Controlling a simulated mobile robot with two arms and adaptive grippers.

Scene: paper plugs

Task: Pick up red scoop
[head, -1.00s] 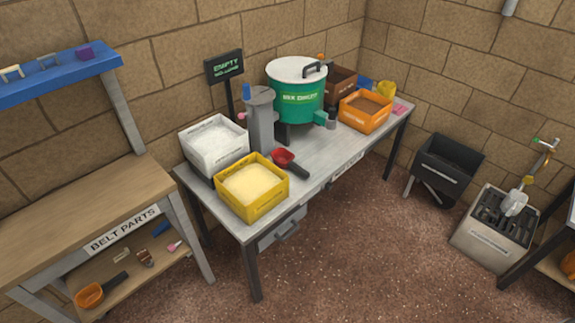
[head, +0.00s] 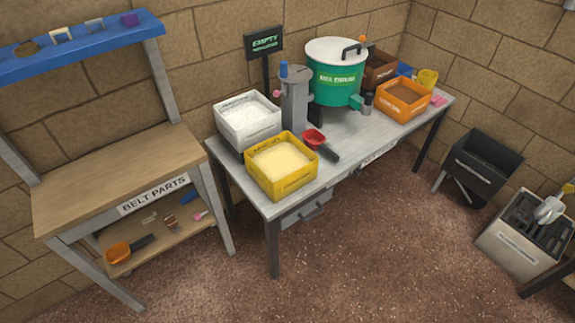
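A red scoop (head: 313,137) with a dark handle (head: 329,151) lies on the grey table (head: 345,165). It is just right of the yellow bin (head: 282,180) of pale yellow powder and in front of the grey cylinder device (head: 294,98). Its handle points toward the table's front edge. Neither of my grippers shows in the head view.
A white bin (head: 246,138) stands behind the yellow bin. A green mix drum (head: 335,82) and an orange bin (head: 402,115) stand farther right on the table. A wooden belt parts bench (head: 120,170) is at left. The floor in front (head: 370,250) is clear.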

